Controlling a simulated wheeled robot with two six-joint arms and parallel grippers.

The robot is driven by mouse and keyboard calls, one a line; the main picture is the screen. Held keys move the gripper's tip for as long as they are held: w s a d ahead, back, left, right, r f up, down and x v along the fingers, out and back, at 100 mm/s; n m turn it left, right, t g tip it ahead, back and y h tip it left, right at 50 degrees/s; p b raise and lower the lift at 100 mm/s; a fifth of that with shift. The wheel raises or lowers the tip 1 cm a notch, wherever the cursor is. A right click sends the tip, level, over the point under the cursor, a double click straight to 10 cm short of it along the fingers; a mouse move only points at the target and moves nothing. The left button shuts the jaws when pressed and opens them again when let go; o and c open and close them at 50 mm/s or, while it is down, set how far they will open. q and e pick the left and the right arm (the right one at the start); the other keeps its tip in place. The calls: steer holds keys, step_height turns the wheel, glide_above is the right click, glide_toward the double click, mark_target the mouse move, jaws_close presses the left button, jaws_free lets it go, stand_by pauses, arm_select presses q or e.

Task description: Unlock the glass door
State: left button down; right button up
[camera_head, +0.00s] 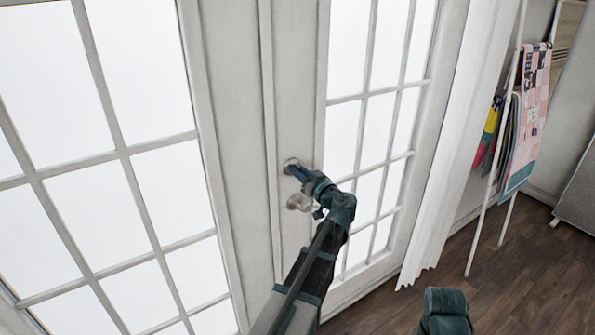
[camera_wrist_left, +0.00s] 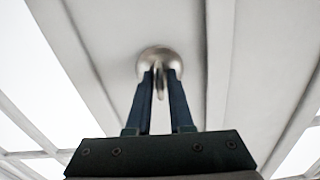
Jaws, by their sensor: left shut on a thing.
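The white glass door (camera_head: 285,100) has two leaves with many panes, and both look closed. A round metal lock (camera_head: 291,163) sits on the door's middle frame. It also shows in the left wrist view (camera_wrist_left: 159,58), with a thin upright thumb-turn (camera_wrist_left: 160,88) on it. My left gripper (camera_head: 294,170) is at the lock, and its two fingers (camera_wrist_left: 160,80) are shut on the thumb-turn. A rounded metal door knob (camera_head: 299,202) is just below the lock, partly behind my left gripper.
A white curtain (camera_head: 461,140) hangs right of the door. Beyond it, a white rack (camera_head: 493,180) holds colourful fabrics (camera_head: 527,110). The wooden floor (camera_head: 395,308) is bare between the door and rack. A grey panel (camera_head: 578,190) stands at the far right.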

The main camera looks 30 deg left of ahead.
arm_select(q)
steer(key=shift+m, duration=0.3)
steer(key=m, duration=0.3)
steer(key=shift+m, duration=0.4)
steer(key=m, duration=0.4)
steer(key=shift+w+f+m, duration=0.1)
steer(key=shift+m, duration=0.2)
steer(key=m, duration=0.4)
steer(key=shift+d, duration=0.1)
steer(key=shift+f+m, duration=0.15)
steer(key=shift+m, duration=1.95)
steer(key=c, duration=0.9)
jaws_free()
steer(key=shift+c, duration=0.2)
